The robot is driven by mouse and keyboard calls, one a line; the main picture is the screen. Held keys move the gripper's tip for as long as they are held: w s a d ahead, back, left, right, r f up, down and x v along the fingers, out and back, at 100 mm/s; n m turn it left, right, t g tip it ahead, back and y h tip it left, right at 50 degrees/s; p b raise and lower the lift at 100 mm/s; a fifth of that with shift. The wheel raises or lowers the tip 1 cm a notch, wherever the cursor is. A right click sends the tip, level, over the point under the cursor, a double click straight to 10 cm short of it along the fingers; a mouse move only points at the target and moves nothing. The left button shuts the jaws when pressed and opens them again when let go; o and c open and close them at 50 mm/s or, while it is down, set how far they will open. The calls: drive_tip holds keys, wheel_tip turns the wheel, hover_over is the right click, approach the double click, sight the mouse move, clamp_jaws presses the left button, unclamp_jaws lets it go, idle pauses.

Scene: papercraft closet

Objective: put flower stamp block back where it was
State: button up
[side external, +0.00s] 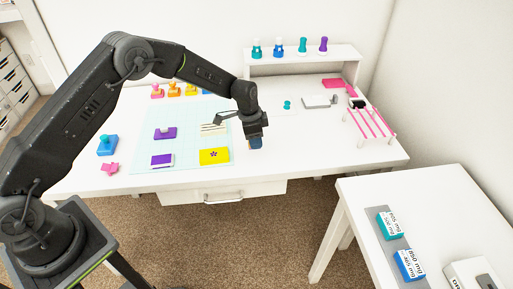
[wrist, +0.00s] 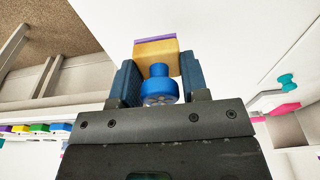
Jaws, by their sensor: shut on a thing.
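The flower stamp block shows in the wrist view as a tan block (wrist: 157,50) with a purple face and a round blue knob (wrist: 158,86). My gripper (wrist: 160,78) is shut on it, with the blue knob between its two fingers. In the side external view my gripper (side external: 256,132) points down over the right half of the white desk, just right of the yellow card (side external: 214,156) with a dark flower print. The held block is small and mostly hidden there, so its height over the desk is unclear.
A pale mat (side external: 145,178) carries purple pads (side external: 165,133) and the card. A blue block (side external: 107,145) and pink piece (side external: 110,168) lie left. A white shelf (side external: 300,52) bears several coloured stamps at the back. A pink-barred rack (side external: 370,123) stands right. The desk's front right is clear.

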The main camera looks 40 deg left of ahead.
sight(257, 155)
drive_tip(key=shift+w+d+f, duration=0.1)
drive_tip(key=shift+d+f, duration=0.15)
drive_tip(key=shift+f, duration=1.9)
drive_tip(key=shift+f, duration=0.1)
drive_tip(key=o, duration=1)
